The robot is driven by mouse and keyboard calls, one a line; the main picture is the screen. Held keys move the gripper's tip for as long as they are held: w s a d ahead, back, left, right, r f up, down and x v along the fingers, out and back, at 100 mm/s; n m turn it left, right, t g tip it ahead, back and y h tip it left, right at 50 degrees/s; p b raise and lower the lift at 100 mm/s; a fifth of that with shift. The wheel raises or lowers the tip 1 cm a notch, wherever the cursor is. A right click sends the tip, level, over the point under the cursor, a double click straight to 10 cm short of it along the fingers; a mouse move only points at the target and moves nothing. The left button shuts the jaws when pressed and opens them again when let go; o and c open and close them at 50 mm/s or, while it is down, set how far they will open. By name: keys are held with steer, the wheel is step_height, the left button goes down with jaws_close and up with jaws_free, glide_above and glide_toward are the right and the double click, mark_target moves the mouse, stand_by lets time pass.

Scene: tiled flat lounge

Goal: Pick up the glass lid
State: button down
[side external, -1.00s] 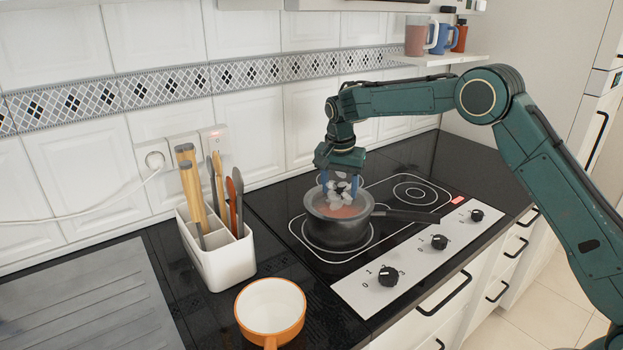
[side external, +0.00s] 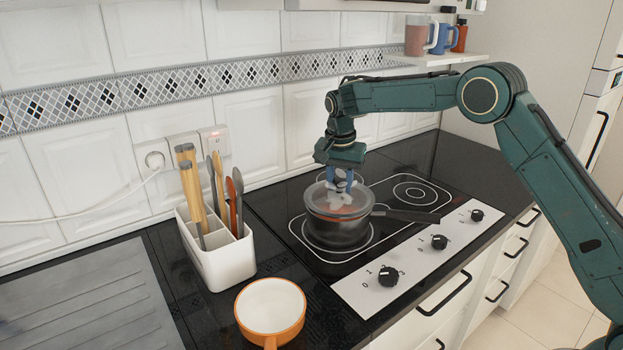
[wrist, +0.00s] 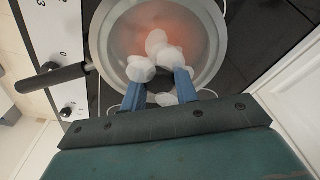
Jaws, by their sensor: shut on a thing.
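The glass lid (side external: 317,198) is a clear, hazy disc over the dark grey saucepan (side external: 330,232). Reddish contents show through it. It also shows in the wrist view (wrist: 205,35) as a pale round pane in front of my fingers. In the wrist view my fingertips (wrist: 157,68) are close together over the lid. I cannot tell whether the lid touches the pan's rim.
The pan's handle (side external: 408,215) points right across the black hob (side external: 395,182). A white utensil holder (side external: 225,262) stands left of the hob, and an orange pan (side external: 270,308) is in front. Control knobs (side external: 388,276) line the hob's front. The hob's back right is clear.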

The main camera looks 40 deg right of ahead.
mark_target(340, 180)
step_height(340, 180, up, 9)
steer(key=shift+f, duration=0.1)
stand_by(0.4)
stand_by(0.6)
